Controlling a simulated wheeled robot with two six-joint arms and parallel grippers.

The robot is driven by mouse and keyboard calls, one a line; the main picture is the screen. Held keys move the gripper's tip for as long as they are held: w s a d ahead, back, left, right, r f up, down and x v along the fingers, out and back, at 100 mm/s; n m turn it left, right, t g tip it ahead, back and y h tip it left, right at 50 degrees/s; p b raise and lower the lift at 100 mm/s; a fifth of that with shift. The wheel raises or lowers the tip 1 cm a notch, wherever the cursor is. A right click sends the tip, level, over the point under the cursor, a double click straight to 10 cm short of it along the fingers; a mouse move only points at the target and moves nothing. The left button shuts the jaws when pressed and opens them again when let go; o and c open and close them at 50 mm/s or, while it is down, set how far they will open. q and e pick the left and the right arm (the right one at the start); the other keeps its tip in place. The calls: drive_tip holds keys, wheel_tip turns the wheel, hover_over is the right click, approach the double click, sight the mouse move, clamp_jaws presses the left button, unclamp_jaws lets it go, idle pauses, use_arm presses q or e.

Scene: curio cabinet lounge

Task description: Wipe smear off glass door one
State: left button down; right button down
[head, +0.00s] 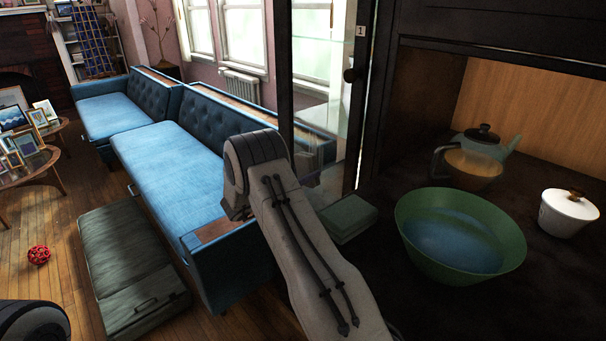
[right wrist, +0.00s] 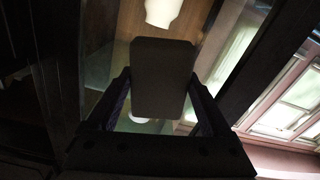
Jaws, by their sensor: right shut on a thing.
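Glass door one (head: 361,90) has a dark frame, a small "1" label and a round knob (head: 350,75). It stands at the left of the dark cabinet, and its pane lets the windows show through. I cannot make out a smear. My right arm crosses the middle of the head view and mostly hides its gripper. In the right wrist view, my right gripper (right wrist: 160,85) is shut on a dark rectangular block (right wrist: 162,72). The block is in front of the glass; whether it touches is unclear. My left gripper is out of view.
A green bowl (head: 410,232), teapot (head: 487,147), glass jug (head: 470,170) and white lidded pot (head: 567,214) stand on the cabinet surface. A grey-green block (head: 348,215) lies beside my right arm.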

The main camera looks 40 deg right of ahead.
sight(303, 163)
drive_tip(key=shift+w+d, duration=0.1)
drive_tip(key=shift+d, duration=0.8)
drive_tip(key=shift+r, duration=0.1)
drive_tip(key=shift+a+r+p, duration=0.1)
drive_tip(key=shift+r+p, duration=1.4)
drive_tip(key=shift+r, duration=0.3)
drive_tip(key=shift+d+r+p, duration=0.2)
drive_tip(key=shift+r+p, duration=2.75)
drive_tip(key=shift+r, duration=0.75)
drive_tip(key=shift+a+f+b, duration=0.1)
drive_tip(key=shift+f+b, duration=2.3)
drive_tip(key=shift+f, duration=1.5)
drive_tip(key=shift+f+b, duration=1.2)
drive_tip(key=shift+f, duration=0.55)
